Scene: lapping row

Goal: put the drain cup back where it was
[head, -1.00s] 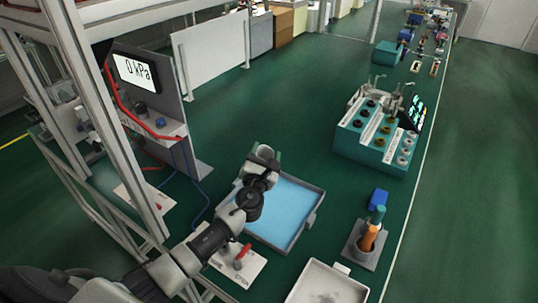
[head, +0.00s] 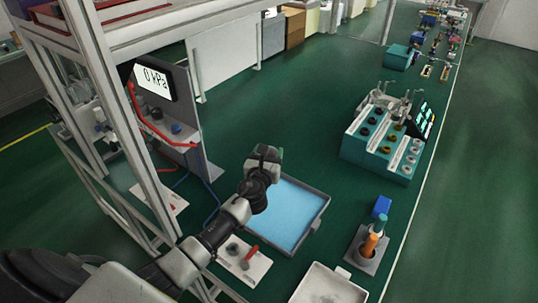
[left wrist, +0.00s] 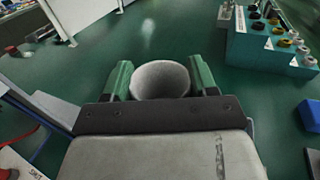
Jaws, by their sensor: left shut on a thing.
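The drain cup appears to be the pale grey round cup (left wrist: 160,80) in the left wrist view. It sits between the two green fingers of my left gripper (left wrist: 162,82), which is shut on it. In the head view my left gripper (head: 264,158) is above the far left corner of a tray with a blue floor (head: 322,212). The cup is hard to make out there behind the gripper. My right gripper is not in view.
A white plate with a red lever (head: 243,262) lies left of the tray. A frame post (head: 120,125) and a panel reading 0 kPa (head: 153,78) stand at left. A teal stepped rack (head: 380,145), a tool holder (head: 367,250) and a white tray (head: 328,286) are at right.

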